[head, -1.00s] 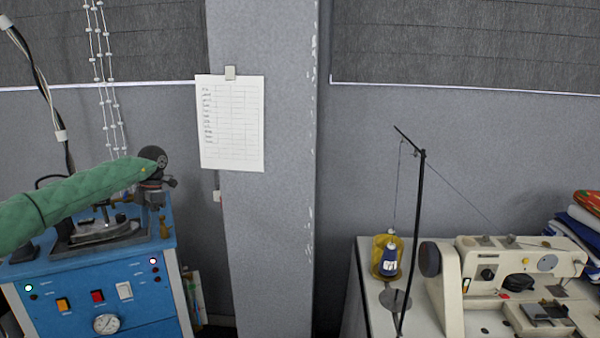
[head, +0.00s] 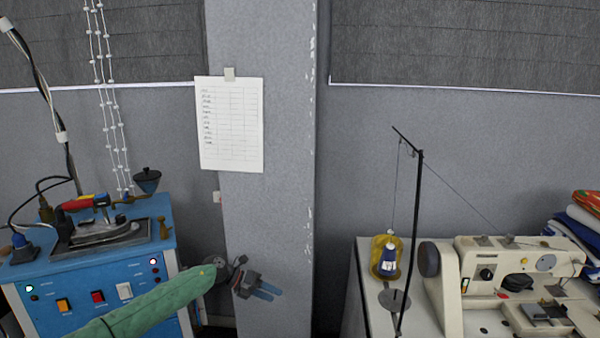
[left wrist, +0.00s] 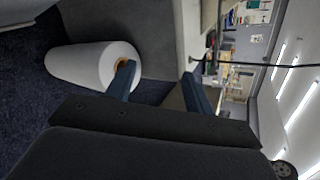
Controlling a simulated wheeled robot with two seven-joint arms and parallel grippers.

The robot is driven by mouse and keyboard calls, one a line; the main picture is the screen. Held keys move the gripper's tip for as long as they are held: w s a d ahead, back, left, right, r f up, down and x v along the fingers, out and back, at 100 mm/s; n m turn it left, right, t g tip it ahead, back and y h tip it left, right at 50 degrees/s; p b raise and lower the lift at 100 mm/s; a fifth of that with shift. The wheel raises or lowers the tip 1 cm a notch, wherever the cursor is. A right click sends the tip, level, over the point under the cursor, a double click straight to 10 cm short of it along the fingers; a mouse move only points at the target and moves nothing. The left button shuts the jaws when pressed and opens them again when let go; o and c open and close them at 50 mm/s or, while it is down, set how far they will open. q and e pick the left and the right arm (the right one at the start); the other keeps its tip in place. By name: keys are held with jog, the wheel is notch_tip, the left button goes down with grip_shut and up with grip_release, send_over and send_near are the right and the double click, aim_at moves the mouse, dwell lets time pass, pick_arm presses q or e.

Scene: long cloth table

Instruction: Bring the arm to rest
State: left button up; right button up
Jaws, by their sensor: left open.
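My left arm wears a green sleeve and comes in from the lower left in the head view. My left gripper (head: 264,291) is in front of the grey pillar, right of the blue ironing station, and clear of both as far as I can tell. Its blue fingers are apart and empty. In the left wrist view the two fingers (left wrist: 160,88) stand apart with nothing between them that they hold. My right arm and gripper do not show in either view.
A blue ironing station (head: 75,284) with an iron (head: 100,230) stands at the left. A white table (head: 352,310) with a sewing machine (head: 505,265) and thread stand (head: 418,220) is at the right. In the left wrist view a white roll (left wrist: 85,66) lies on dark carpet.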

pick_arm(q)
jog(key=s+d+f+n+t+h, duration=0.1)
jog(key=s+d+f+n+t, duration=0.15)
jog(key=f+n+t, duration=0.35)
jog(key=s+d+f+n+t+h, duration=0.1)
jog(key=s+d+f+n+t, duration=0.15)
jog(key=f+n+t, duration=0.4)
jog(key=s+a+f+n+y, duration=0.3)
jog(key=s+f+n, duration=0.25)
jog(key=f, duration=0.25)
jog(key=s+a+f+n+y, duration=0.2)
jog(key=s+f+n+y, duration=0.2)
jog(key=f+n, duration=0.25)
jog(key=s+a+f+n+y, duration=0.3)
jog(key=s+f+n, duration=0.2)
jog(key=f, duration=0.3)
jog(key=s+a+f+n+g+y, duration=0.1)
jog(key=s+f, duration=0.5)
jog(key=s, duration=0.7)
jog(key=s+a+f+n+g+y, duration=0.1)
jog(key=s+a+f+n+g, duration=0.2)
jog(key=s, duration=1.1)
jog(key=s+a+f+n+g+y, duration=0.1)
jog(key=s+f+n+g, duration=0.4)
jog(key=s+f, duration=0.6)
jog(key=shift+s+a+g, duration=0.6)
jog(key=shift+s+g, duration=0.25)
jog(key=shift+s, duration=0.45)
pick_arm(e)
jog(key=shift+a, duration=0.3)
